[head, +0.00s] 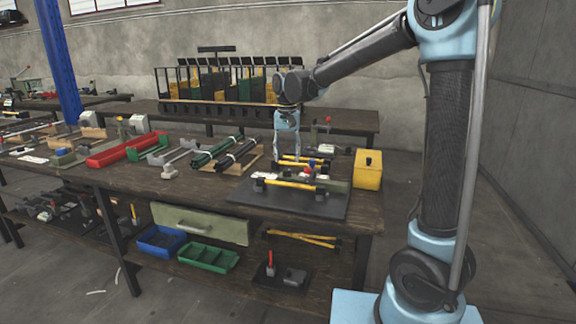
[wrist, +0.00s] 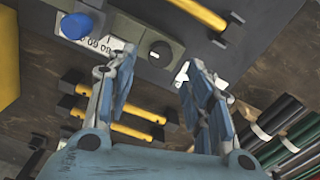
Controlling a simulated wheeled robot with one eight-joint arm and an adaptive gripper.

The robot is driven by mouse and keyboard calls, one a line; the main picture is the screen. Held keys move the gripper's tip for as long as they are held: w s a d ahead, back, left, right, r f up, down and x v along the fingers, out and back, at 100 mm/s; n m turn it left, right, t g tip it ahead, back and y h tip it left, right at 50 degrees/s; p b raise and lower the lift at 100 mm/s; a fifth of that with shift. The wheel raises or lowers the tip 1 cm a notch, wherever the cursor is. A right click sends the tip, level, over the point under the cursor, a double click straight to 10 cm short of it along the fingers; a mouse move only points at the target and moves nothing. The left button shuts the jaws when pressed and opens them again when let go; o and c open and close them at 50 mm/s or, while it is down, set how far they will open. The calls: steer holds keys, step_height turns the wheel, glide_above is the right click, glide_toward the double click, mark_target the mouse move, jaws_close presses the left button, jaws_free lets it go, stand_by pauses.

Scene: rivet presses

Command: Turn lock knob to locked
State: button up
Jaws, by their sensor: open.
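A round dark knob (wrist: 160,50) with a small pale mark sits on a grey-green block (wrist: 172,28) in the wrist view. It could be the lock knob; its lock state cannot be read. A larger blue knob (wrist: 76,26) is to its left, with a white numbered label (wrist: 100,44) between them. My gripper (wrist: 157,66) is open and empty, its fingertips on either side of the dark knob's place in the picture; contact cannot be told. In the head view my gripper (head: 287,155) points down over the bench beside the blue knob (head: 311,163); the dark knob is not distinguishable there.
A yellow box (head: 368,170) stands right of the press. A yellow-handled bar (head: 290,185) lies across the dark plate (head: 270,203) in front. Green and black tubes (head: 215,152) and a red tray (head: 122,150) lie to the left. More yellow bars (wrist: 130,126) are under my fingers.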

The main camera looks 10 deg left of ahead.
mark_target(287, 169)
step_height(287, 169, up, 7)
steer(key=shift+f, duration=0.2)
stand_by(0.3)
steer(key=s+d+f+m+t+y, duration=0.1)
steer(key=d+f+t, duration=0.1)
steer(key=d, duration=1.3)
steer(key=s+d+f+t, duration=0.1)
steer(key=d+t, duration=0.1)
steer(key=d, duration=1.3)
steer(key=s+d+f+m+t+h, duration=0.1)
steer(key=s+d+f+t, duration=0.15)
steer(key=d, duration=0.25)
steer(key=s+d+f+t, duration=0.1)
steer(key=s+d+f, duration=0.25)
steer(key=d, duration=0.25)
steer(key=s+f+g, duration=0.5)
steer(key=s+f, duration=0.5)
steer(key=s, duration=0.5)
steer(key=shift+s+a+f, duration=0.2)
steer(key=shift+s+f, duration=0.05)
steer(key=shift+f, duration=0.1)
